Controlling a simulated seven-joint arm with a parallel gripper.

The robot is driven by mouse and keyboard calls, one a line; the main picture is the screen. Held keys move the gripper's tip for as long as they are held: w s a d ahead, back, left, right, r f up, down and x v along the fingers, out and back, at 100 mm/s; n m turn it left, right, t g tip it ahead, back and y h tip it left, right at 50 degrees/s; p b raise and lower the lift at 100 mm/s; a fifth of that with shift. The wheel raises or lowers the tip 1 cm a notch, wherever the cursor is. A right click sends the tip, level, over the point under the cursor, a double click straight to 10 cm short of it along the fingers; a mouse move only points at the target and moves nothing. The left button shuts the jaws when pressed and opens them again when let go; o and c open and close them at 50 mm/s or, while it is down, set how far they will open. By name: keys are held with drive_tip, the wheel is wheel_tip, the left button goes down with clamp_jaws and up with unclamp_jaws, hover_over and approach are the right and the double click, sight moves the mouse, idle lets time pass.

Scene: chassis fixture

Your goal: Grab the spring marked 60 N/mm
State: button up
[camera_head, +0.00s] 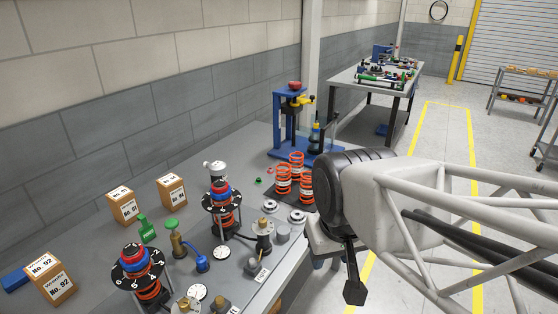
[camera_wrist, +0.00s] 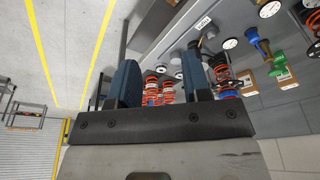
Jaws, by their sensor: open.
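Three orange coil springs with pale bands stand upright in a group on a dark mat: a rear one (camera_head: 297,160), a left one (camera_head: 283,180) and a right one (camera_head: 306,188). Their markings are too small to read, so I cannot tell which is 60 N/mm. My gripper (camera_wrist: 160,66) is open and empty. In the head view it is right of the springs and apart from them, with one dark finger hanging past the table edge. In the wrist view, orange springs (camera_wrist: 152,90) show between the two blue fingers, farther away, partly hidden by the gripper body.
A blue press (camera_head: 287,125) stands behind the springs. Two coil-over assemblies with black numbered discs (camera_head: 221,203) (camera_head: 137,262), gauges, bottles and cardboard boxes (camera_head: 172,190) crowd the table's left and front. The floor right of the table is clear.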

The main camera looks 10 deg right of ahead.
drive_tip(key=o, duration=0.9)
drive_tip(key=w+d+r+m, duration=0.1)
drive_tip(key=w+m, duration=0.2)
drive_tip(key=w, duration=0.7)
drive_tip(key=w+d+r+m+g, duration=0.1)
drive_tip(key=w+d+r+m, duration=0.15)
drive_tip(key=w, duration=0.85)
drive_tip(key=w+d+m, duration=0.1)
drive_tip(key=w+m, duration=0.3)
drive_tip(key=w, duration=0.6)
drive_tip(key=w+d+f+m, duration=0.2)
drive_tip(key=w+f+m, duration=0.1)
drive_tip(key=w, duration=0.6)
drive_tip(key=w+d+f+m+g, duration=0.1)
drive_tip(key=w+d+f+m, duration=0.2)
drive_tip(key=w, duration=0.6)
drive_tip(key=w+d+f+m, duration=0.2)
drive_tip(key=w+f+m, duration=0.1)
drive_tip(key=w+f, duration=0.4)
drive_tip(key=shift+w+d+g, duration=0.3)
drive_tip(key=shift+w+d, duration=0.05)
drive_tip(key=shift+w, duration=0.9)
drive_tip(key=shift+f, duration=0.2)
